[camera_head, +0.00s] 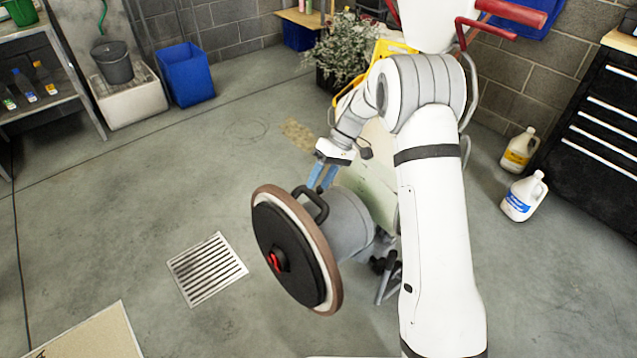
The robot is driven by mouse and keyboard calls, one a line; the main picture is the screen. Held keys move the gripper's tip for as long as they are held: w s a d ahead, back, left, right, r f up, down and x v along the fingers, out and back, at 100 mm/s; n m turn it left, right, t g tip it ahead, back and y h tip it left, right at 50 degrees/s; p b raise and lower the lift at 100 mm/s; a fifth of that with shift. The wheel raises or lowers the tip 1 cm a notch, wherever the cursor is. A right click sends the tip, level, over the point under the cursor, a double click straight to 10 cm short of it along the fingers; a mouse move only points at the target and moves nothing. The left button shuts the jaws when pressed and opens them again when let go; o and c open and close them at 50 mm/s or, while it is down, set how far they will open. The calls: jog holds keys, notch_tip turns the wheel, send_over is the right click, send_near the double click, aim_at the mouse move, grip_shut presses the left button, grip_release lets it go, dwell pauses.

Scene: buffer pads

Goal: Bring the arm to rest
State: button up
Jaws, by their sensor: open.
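My white arm rises from the lower right and bends at a grey-ringed joint down to my gripper (320,178). The gripper has blue fingers, pointing down, and is open with nothing seen between them. The fingers hang just above a black loop handle (318,205) near a large round buffer head; I cannot tell whether they touch it. The buffer head is tipped on its side, with a grey housing (348,222), a brown pad rim (335,292) and a black disc face (290,245) with a red centre. My arm hides part of the machine behind it.
A floor drain grate (207,268) lies left of the buffer. A blue bin (186,75) and a grey bucket (113,63) stand at the back left. Jugs (524,195) and a black drawer cabinet (595,130) are at the right. The left-centre floor is clear.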

jog(key=s+d+r+m+t+h+p, duration=0.2)
jog(key=s+d+r+m+p, duration=0.3)
jog(key=s+r, duration=0.55)
jog(key=s+d+r+t+h+p, duration=0.25)
jog(key=s+d+r, duration=0.5)
jog(key=r, duration=0.55)
jog(key=s+d+r+m+t+p, duration=0.2)
jog(key=s+d+m, duration=0.1)
jog(key=s, duration=0.7)
jog(key=shift+s+d+r+t+h, duration=0.25)
jog(key=shift+d+r+t+h, duration=0.1)
jog(key=shift+d, duration=0.1)
jog(key=shift+c, duration=0.7)
